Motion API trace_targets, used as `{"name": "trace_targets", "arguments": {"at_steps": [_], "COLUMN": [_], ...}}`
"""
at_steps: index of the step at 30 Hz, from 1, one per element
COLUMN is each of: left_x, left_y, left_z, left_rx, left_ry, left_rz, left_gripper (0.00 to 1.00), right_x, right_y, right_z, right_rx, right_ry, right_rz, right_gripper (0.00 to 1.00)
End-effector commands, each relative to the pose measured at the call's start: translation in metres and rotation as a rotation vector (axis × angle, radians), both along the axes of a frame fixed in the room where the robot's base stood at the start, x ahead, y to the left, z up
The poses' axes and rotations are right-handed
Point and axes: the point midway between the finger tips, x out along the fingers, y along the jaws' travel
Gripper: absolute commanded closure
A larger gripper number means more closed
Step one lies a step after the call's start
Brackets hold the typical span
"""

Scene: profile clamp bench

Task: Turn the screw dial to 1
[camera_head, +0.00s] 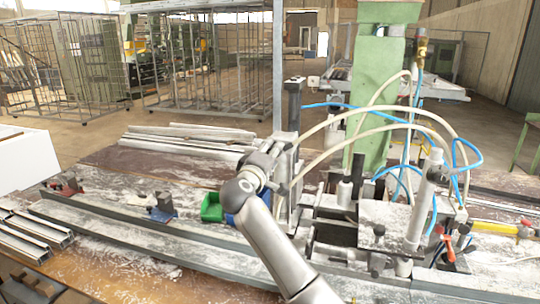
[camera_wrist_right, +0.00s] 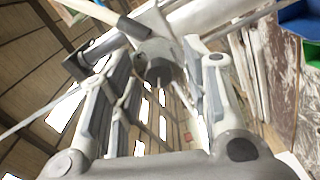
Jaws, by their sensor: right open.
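My right arm reaches up from the bottom of the head view, and its gripper (camera_head: 270,165) is at the left side of the grey clamp machine (camera_head: 293,205). In the right wrist view this gripper (camera_wrist_right: 160,75) is open, with one finger on each side. A grey round knob with a crossbar, apparently the screw dial (camera_wrist_right: 161,68), shows between and beyond the fingers. I cannot tell whether the fingers touch it. Its number marks cannot be read. In the head view the dial is hidden or too small to make out. My left gripper is not in view.
A green bin (camera_head: 211,208) and a blue bin (camera_head: 236,217) stand beside my right arm. A long metal rail (camera_head: 130,232) runs along the dusty bench. Pale hoses (camera_head: 345,118) and blue hoses (camera_head: 466,158) arch over the machine. A green column (camera_head: 375,90) rises behind it.

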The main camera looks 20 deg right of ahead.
Motion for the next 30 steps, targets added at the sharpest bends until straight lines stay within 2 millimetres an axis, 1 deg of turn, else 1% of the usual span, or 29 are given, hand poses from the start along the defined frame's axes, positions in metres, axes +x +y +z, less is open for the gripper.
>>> {"name": "trace_targets", "arguments": {"at_steps": [2, 5, 8, 18, 21, 25, 30], "left_x": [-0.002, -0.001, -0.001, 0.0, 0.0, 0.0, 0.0], "left_y": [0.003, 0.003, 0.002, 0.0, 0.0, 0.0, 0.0], "left_z": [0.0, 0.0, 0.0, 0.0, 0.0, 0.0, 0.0], "left_rx": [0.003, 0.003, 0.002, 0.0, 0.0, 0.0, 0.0], "left_ry": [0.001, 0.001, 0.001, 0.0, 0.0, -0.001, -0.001], "left_rz": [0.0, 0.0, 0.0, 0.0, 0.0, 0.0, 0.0], "left_gripper": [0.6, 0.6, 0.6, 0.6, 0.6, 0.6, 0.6], "right_x": [-0.001, -0.005, -0.015, -0.073, -0.085, -0.096, -0.1], "right_y": [0.001, 0.004, 0.012, 0.051, 0.059, 0.066, 0.068], "right_z": [0.0, 0.0, 0.0, -0.001, -0.001, -0.001, 0.0], "right_rx": [0.001, 0.001, 0.001, 0.002, 0.002, 0.0, 0.001], "right_ry": [-0.001, -0.001, -0.003, 0.0, 0.001, 0.001, 0.001], "right_rz": [0.0, 0.001, 0.003, 0.003, 0.003, 0.001, 0.0], "right_gripper": [0.57, 0.57, 0.57, 0.57, 0.57, 0.57, 0.57]}}
